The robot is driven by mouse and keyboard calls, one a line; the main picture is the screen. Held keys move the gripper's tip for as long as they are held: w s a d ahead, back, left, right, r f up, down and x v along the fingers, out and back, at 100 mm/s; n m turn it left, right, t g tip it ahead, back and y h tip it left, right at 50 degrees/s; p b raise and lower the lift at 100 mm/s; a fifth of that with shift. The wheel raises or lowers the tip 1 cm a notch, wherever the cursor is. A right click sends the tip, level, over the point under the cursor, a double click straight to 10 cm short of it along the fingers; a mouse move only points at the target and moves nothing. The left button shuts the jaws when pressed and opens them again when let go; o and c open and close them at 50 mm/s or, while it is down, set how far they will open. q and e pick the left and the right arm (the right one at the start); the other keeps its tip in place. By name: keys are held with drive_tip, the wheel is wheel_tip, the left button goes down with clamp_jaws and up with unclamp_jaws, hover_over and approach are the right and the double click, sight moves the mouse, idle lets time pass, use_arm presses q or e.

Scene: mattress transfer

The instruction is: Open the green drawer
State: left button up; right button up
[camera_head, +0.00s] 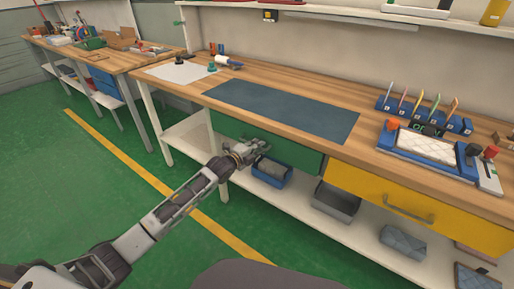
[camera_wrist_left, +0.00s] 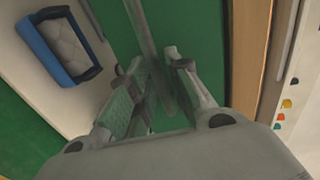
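The green drawer (camera_head: 299,155) is under the workbench top, left of the yellow drawer, and its front looks flush and shut. In the left wrist view the green front (camera_wrist_left: 208,35) fills the middle, and a grey bar handle (camera_wrist_left: 146,28) runs across it. My left gripper (camera_head: 247,150) is at the left part of the green front and hides part of it. In the wrist view its two fingers (camera_wrist_left: 155,62) stand apart, one on each side of the handle, with a gap showing. Whether either finger touches the handle is unclear. My right gripper is out of view.
A yellow drawer (camera_head: 430,208) with a handle is to the right. Below, the white shelf (camera_head: 295,203) holds a blue bin (camera_head: 272,172) and a grey bin (camera_head: 336,201). A dark mat (camera_head: 283,109) and a blue tray (camera_head: 388,140) lie on the benchtop.

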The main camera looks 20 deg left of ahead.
use_arm(q)
drive_tip(key=shift+w+d, duration=0.1)
drive_tip(key=shift+w, duration=0.05)
clamp_jaws()
idle(0.6)
